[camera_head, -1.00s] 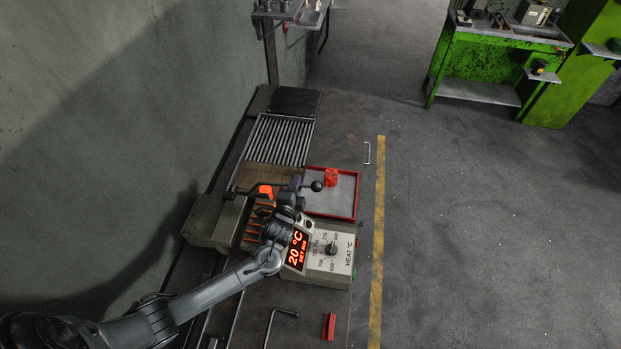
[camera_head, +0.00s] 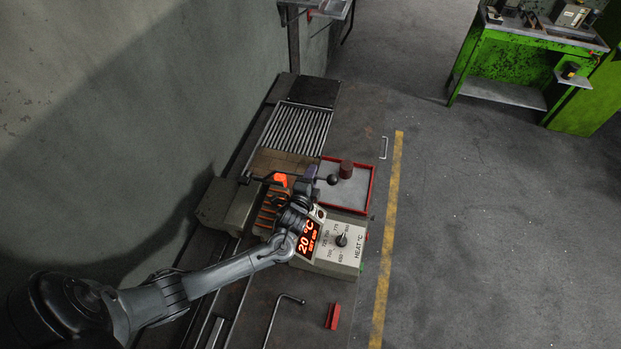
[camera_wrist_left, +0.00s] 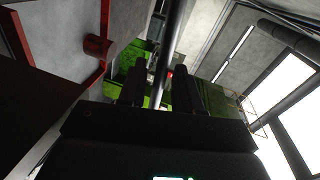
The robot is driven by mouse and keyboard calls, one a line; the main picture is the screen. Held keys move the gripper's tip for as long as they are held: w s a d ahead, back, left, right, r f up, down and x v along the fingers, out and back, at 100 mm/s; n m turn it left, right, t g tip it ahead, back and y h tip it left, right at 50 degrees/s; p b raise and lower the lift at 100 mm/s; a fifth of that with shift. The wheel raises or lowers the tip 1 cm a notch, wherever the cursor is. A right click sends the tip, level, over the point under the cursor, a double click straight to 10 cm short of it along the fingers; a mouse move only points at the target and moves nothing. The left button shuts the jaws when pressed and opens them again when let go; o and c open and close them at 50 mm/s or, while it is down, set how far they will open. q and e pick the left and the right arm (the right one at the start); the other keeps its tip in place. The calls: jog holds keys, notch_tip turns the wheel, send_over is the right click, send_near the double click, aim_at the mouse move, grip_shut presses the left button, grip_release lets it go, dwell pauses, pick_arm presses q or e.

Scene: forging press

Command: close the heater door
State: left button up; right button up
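The heater (camera_head: 335,243) is a beige box with a glowing display reading 20 °C and a dial. Glowing orange bars show in its opening. A tan brick-lined panel (camera_head: 285,162), seemingly the open door, lies beyond the opening. A dark handle bar with a black ball knob (camera_head: 333,180) runs along its near edge. My left gripper (camera_head: 309,180) is at this bar, near the knob. In the left wrist view a rod (camera_wrist_left: 170,45), likely the handle, passes between the gripper's parted fingers (camera_wrist_left: 160,88), with gaps showing beside it. The right gripper is out of view.
A red-rimmed tray (camera_head: 345,190) with a dark red cylinder (camera_head: 346,169) sits right of the panel. A ribbed grate (camera_head: 297,128) lies beyond. A bent rod (camera_head: 284,315) and a red block (camera_head: 332,316) lie on the near bench. A green workbench (camera_head: 510,75) stands far right.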

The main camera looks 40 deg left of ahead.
pick_arm(q)
jog(key=v, duration=1.1)
